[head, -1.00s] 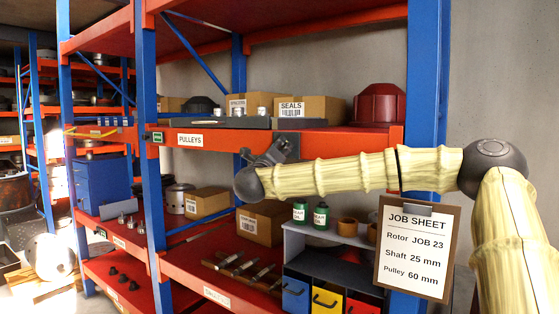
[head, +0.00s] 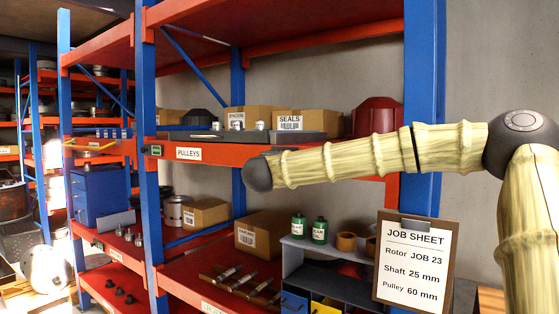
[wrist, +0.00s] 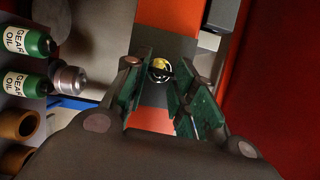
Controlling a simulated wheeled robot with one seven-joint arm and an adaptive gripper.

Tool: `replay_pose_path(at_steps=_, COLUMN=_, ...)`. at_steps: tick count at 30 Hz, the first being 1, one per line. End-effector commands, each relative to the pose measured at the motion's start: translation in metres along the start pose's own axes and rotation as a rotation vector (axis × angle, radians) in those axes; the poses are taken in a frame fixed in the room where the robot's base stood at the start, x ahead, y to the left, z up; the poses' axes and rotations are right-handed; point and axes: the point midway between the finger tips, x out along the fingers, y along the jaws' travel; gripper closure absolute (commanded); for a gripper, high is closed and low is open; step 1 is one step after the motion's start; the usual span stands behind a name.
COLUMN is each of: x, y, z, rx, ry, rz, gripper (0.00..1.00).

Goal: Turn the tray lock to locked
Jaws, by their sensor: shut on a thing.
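The tray lock (wrist: 159,72) shows in the wrist view as a small round knob with a yellow mark, in front of a dark grey plate on the orange-red shelf edge. My gripper (wrist: 164,76) has its green-padded fingers on either side of the knob and is shut on it. The fingers partly cover the knob, and I cannot read its locked or unlocked setting. In the head view my arm hides the gripper and the lock. A dark grey tray (head: 203,134) lies on the shelf labelled PULLEYS (head: 188,153).
A seals box (head: 306,122) and a dark red housing (head: 375,117) stand on the same shelf. Below are green oil bottles (head: 319,230) on a grey drawer unit. A job sheet (head: 415,262) hangs at the right. A blue upright (head: 424,85) stands behind my arm.

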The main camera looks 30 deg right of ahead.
Motion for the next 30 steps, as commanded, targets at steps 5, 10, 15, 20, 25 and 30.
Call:
replay_pose_path(at_steps=5, x=-0.0003, y=0.0003, z=0.0005, rx=-0.046, ry=-0.001, rz=0.020, gripper=0.97)
replay_pose_path(at_steps=10, x=-0.0002, y=0.0009, z=0.0005, rx=-0.062, ry=-0.001, rz=0.027, gripper=0.97)
replay_pose_path(at_steps=15, x=-0.0002, y=0.0013, z=0.0005, rx=-0.065, ry=-0.001, rz=0.028, gripper=0.97)
replay_pose_path(at_steps=20, x=-0.0002, y=0.0014, z=0.0005, rx=-0.064, ry=-0.001, rz=0.028, gripper=0.97)
replay_pose_path(at_steps=25, x=-0.0001, y=0.0011, z=0.0004, rx=-0.064, ry=-0.001, rz=0.027, gripper=0.52)
replay_pose_path(at_steps=30, x=-0.0001, y=0.0003, z=0.0002, rx=-0.063, ry=0.000, rz=0.026, gripper=0.52)
